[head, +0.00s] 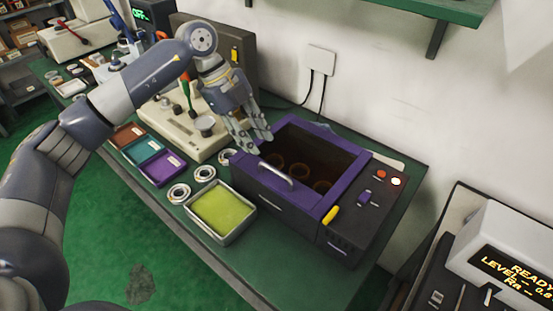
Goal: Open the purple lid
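The purple lid (256,179) is on a dark box (283,214) on the green bench. Its purple frame surrounds a dark middle where several brown rings (298,171) show; I cannot tell whether a pane covers them. A silver bar handle (278,174) is on the lid's front side. My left gripper (258,145) hangs at the lid's back left corner, fingers pointing down and apart, with nothing between them. It is away from the handle; I cannot tell whether it touches the frame. My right gripper is not in view.
A tray of yellow-green liquid (222,211) and metal rings (205,173) lie left of the box. Coloured trays (163,169) and a beige device (187,125) stand farther left. The box's right panel has buttons (396,181) and a yellow part (330,215). A wall is behind.

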